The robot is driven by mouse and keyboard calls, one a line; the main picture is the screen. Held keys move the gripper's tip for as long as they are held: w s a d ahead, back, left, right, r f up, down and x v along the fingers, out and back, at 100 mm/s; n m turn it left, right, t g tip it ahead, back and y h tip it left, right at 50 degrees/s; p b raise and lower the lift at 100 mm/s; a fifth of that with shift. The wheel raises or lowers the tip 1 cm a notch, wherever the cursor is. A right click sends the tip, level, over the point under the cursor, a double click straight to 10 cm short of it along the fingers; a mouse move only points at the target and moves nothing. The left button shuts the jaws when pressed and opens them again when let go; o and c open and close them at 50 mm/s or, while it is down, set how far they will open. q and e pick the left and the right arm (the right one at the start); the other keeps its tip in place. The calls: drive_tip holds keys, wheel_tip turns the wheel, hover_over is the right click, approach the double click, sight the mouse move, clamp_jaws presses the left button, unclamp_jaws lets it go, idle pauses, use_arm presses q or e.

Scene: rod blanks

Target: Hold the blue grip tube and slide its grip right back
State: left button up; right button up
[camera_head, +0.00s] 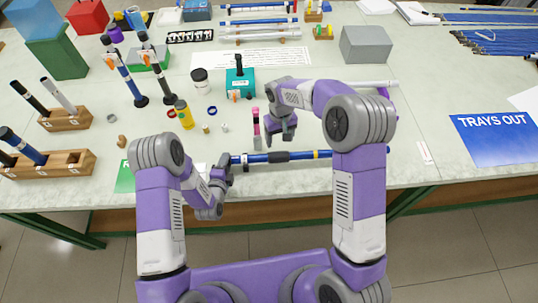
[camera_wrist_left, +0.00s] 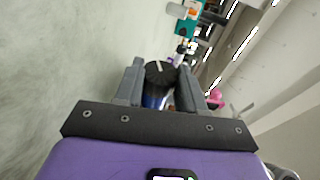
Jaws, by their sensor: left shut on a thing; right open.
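The blue grip tube (camera_head: 300,155) lies across the front part of the table, left to right. In the left wrist view the fingers (camera_wrist_left: 163,92) close on the blue tube, whose black end (camera_wrist_left: 160,73) faces the camera. My right gripper (camera_head: 283,136) is open just above and behind the black grip, seemingly apart from it.
A pink-topped marker (camera_head: 257,132) stands or lies just left of my right gripper. A teal box (camera_head: 240,84), a yellow bottle (camera_head: 184,115) and small rings are behind. A blue "TRAYS OUT" sheet (camera_head: 495,140) lies right. The table's front edge is close.

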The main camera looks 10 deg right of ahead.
sight(279, 154)
drive_tip(key=f+n, duration=0.3)
drive_tip(key=n, duration=0.2)
drive_tip(key=f+n, duration=0.4)
drive_tip(key=n, duration=0.1)
drive_tip(key=f+n, duration=0.3)
drive_tip(key=n, duration=0.1)
drive_tip(key=shift+s+f+n, duration=0.25)
drive_tip(key=shift+f+n, duration=0.15)
drive_tip(key=shift+c, duration=0.2)
